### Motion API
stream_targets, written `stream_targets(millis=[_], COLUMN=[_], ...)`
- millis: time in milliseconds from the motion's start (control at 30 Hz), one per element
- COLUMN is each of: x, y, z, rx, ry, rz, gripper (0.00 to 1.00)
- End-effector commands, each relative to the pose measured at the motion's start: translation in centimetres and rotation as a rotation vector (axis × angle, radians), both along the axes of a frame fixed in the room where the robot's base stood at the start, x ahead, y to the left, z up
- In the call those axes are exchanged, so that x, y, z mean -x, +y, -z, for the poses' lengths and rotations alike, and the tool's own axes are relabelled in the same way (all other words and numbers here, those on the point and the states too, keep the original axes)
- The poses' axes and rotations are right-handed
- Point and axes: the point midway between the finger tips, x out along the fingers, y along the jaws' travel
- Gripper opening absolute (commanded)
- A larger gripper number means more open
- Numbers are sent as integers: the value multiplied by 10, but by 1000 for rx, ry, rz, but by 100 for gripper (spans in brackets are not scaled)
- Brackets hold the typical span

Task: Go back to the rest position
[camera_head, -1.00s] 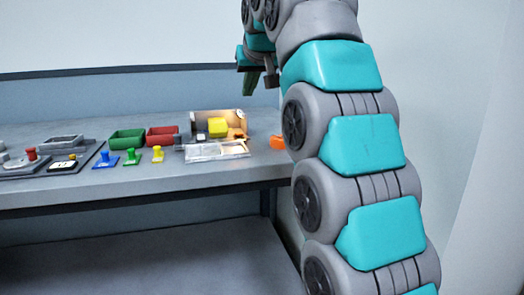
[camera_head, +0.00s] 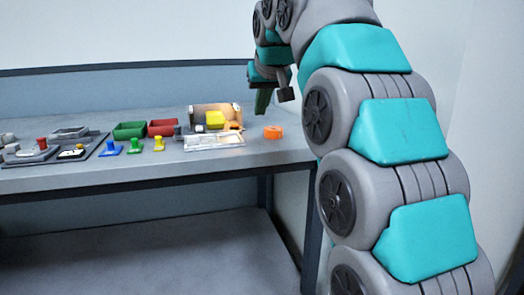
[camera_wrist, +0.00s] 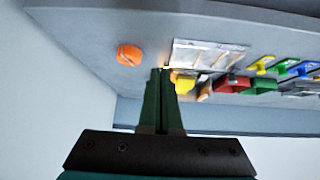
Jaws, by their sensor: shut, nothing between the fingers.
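My gripper (camera_head: 262,102) hangs from my grey and teal arm, above the right end of the workbench. In the wrist view my gripper's two dark green fingers (camera_wrist: 160,75) lie together, with nothing between them. An orange round object (camera_head: 272,132) lies on the bench below and slightly right of my gripper, apart from it; it also shows in the wrist view (camera_wrist: 129,55). My arm fills the right side of the head view.
On the grey bench (camera_head: 120,178) stand a lit box with a yellow block (camera_head: 215,119), a red bin (camera_head: 161,128), a green bin (camera_head: 129,131), and blue, green and yellow pegs. A dark board (camera_head: 50,153) lies left. Open air surrounds my gripper.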

Motion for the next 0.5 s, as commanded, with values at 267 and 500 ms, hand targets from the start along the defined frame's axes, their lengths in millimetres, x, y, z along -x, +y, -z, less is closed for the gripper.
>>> stream_targets(millis=[267,500], x=[42,104], y=[-37,-74], z=[60,133], rx=[36,68], ry=[147,314], rz=[40,84], gripper=[0,0])
